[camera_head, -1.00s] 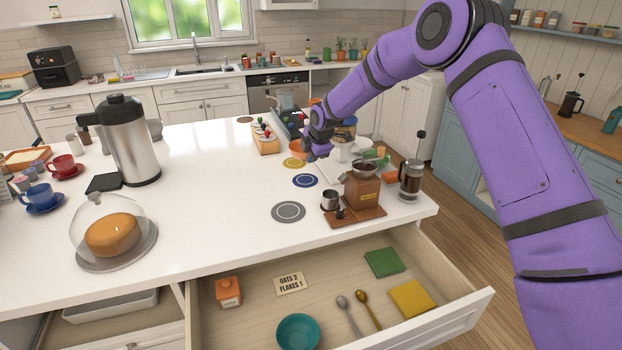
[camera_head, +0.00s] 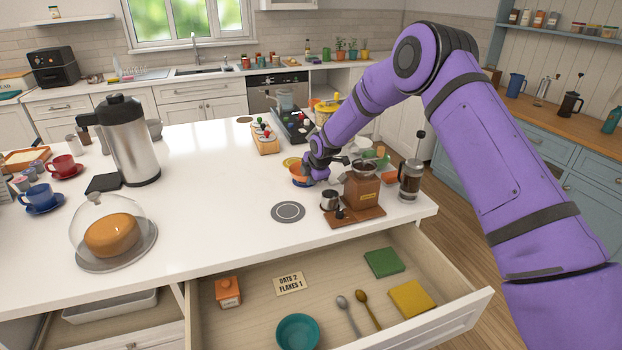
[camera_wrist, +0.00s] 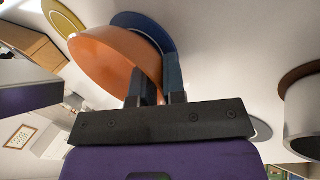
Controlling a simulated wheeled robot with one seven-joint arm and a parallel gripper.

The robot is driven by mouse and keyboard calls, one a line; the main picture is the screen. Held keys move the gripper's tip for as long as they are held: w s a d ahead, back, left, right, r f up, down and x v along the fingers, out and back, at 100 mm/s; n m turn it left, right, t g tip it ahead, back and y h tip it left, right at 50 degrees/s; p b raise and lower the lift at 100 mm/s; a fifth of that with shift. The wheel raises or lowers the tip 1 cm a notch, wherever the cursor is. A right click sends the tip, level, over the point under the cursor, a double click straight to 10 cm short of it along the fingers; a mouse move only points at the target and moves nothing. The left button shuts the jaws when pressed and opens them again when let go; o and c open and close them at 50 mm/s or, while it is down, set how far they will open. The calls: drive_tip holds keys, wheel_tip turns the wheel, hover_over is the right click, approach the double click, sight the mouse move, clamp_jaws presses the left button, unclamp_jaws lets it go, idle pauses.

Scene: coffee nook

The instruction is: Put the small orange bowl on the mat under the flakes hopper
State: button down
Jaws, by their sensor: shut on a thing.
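My gripper (camera_head: 308,176) is shut on the rim of the small orange bowl (camera_head: 297,170). The wrist view shows the bowl (camera_wrist: 108,55) upper left of the fingers (camera_wrist: 154,85). The bowl is at the blue round mat (camera_head: 303,184), which it partly hides; I cannot tell whether it touches it. The blue mat also shows in the wrist view (camera_wrist: 150,28). A yellow mat (camera_head: 291,160) lies behind and a grey mat (camera_head: 288,212) in front. A yellow-lidded container (camera_head: 327,106) stands behind my arm, mostly hidden; I cannot tell whether it is the flakes hopper.
A wooden grinder (camera_head: 362,190), a small metal cup (camera_head: 330,200) and a French press (camera_head: 410,180) stand close on the right. An open drawer in front holds a card (camera_head: 289,285) reading "OATS 2 FLAKES 1".

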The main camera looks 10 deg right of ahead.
drive_tip(key=shift+f, duration=0.1)
drive_tip(key=c, duration=1.2)
unclamp_jaws()
